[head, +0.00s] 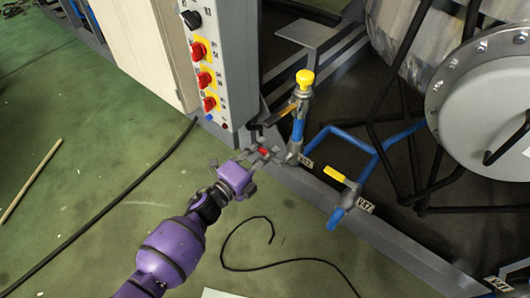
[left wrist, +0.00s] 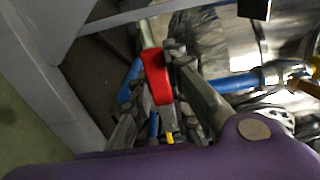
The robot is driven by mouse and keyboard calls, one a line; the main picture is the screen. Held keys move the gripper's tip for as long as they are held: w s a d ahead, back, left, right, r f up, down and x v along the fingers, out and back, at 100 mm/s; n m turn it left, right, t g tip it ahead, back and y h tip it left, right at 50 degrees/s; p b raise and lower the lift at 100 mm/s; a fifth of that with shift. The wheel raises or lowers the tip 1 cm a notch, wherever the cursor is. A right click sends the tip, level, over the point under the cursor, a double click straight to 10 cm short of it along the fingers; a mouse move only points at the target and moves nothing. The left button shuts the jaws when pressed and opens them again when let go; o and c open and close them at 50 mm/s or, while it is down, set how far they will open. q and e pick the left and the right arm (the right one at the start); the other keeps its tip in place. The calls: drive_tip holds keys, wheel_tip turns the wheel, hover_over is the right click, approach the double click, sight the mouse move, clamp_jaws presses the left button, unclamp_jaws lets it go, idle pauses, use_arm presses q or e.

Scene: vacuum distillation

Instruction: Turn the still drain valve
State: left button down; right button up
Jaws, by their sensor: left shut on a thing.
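A small red valve handle (head: 264,151) sits low on the pipework beside the control cabinet. My left gripper (head: 268,156) reaches it from the front left and is shut on it. In the left wrist view the red handle (left wrist: 156,77) lies between the two fingers of my left gripper (left wrist: 155,88), with its upper end on a pale metal part. The fingers hide part of the valve body. A blue pipe with a yellow cap (head: 305,78) rises just right of this valve. My right gripper is not in view.
A second valve with a yellow handle (head: 334,173) and a tag is to the right. The control cabinet (head: 226,60) with red knobs stands behind my gripper. A large round vessel (head: 490,110) is at the right. Black cables (head: 120,197) lie on the green floor.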

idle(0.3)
use_arm(q)
drive_tip(key=c, duration=1.6)
unclamp_jaws()
drive_tip(key=shift+c, duration=0.2)
drive_tip(key=v, duration=1.2)
